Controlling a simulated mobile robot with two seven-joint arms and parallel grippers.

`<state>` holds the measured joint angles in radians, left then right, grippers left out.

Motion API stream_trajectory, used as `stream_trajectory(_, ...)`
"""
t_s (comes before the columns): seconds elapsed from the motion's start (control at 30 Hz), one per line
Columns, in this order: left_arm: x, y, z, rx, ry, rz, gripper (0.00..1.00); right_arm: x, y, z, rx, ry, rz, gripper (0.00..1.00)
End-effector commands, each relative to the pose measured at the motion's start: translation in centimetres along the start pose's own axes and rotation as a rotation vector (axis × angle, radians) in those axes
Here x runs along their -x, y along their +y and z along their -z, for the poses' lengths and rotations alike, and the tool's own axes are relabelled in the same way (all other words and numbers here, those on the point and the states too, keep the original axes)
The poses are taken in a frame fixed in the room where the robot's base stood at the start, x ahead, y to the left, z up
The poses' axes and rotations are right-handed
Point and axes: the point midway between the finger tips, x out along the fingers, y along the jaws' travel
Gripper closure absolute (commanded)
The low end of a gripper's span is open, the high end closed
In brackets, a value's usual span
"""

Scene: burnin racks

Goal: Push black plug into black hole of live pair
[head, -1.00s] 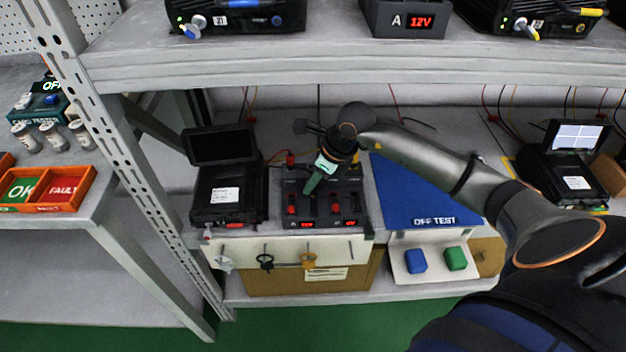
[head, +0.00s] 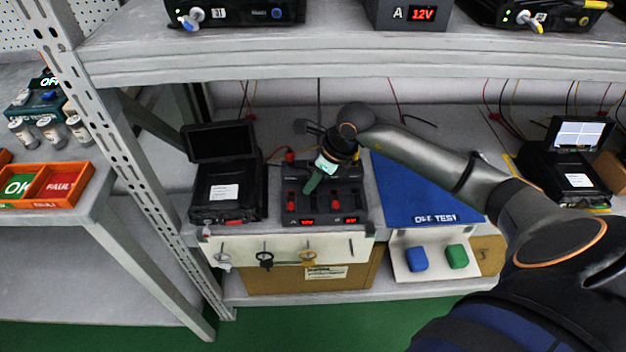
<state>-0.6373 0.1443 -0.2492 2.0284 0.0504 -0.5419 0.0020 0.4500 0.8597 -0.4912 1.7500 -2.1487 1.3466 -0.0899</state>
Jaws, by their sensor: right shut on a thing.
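A black supply unit (head: 325,213) stands on the middle shelf, with two small lit red displays (head: 307,221) along its front. Red plugs or posts stand on its left (head: 292,202) and right (head: 336,204) sides. Black holes cannot be made out clearly at this size. My right gripper (head: 311,187) comes down over the left-middle part of the unit, pointing down and tilted. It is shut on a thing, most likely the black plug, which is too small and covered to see. How its tip stands to a hole cannot be told. My left gripper is out of view.
A black case with a raised screen (head: 222,190) stands close left of the unit. A blue sloped OFF TEST panel (head: 418,200) is close right, with blue and green buttons below. Hooks hang on the white front strip (head: 340,248).

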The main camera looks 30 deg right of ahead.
Motion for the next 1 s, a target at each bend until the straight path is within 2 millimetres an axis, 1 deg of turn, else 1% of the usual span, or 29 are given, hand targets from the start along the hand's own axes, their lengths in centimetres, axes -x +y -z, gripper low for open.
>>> stream_trajectory(0.2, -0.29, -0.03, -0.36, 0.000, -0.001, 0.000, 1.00, -0.41, -0.05, 0.18, 0.000, 0.000, 0.001, 1.00)
stream_trajectory(0.47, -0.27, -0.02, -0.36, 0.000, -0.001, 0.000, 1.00, -0.38, -0.05, 0.16, 0.000, 0.000, 0.001, 1.00)
stream_trajectory(0.5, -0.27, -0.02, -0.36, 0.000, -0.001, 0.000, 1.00, -0.38, -0.04, 0.16, 0.000, 0.000, 0.001, 0.71)
stream_trajectory(0.7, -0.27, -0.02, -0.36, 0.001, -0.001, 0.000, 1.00, -0.37, -0.08, 0.16, 0.000, -0.001, 0.002, 0.48)
stream_trajectory(0.77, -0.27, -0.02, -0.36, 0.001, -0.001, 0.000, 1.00, -0.36, -0.13, 0.16, -0.001, -0.001, 0.003, 0.42)
stream_trajectory(0.8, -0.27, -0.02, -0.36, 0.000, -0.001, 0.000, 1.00, -0.36, -0.16, 0.15, -0.001, -0.001, 0.004, 0.40)
stream_trajectory(1.0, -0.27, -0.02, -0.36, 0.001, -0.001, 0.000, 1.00, -0.32, -0.34, 0.15, -0.002, -0.002, 0.009, 0.40)
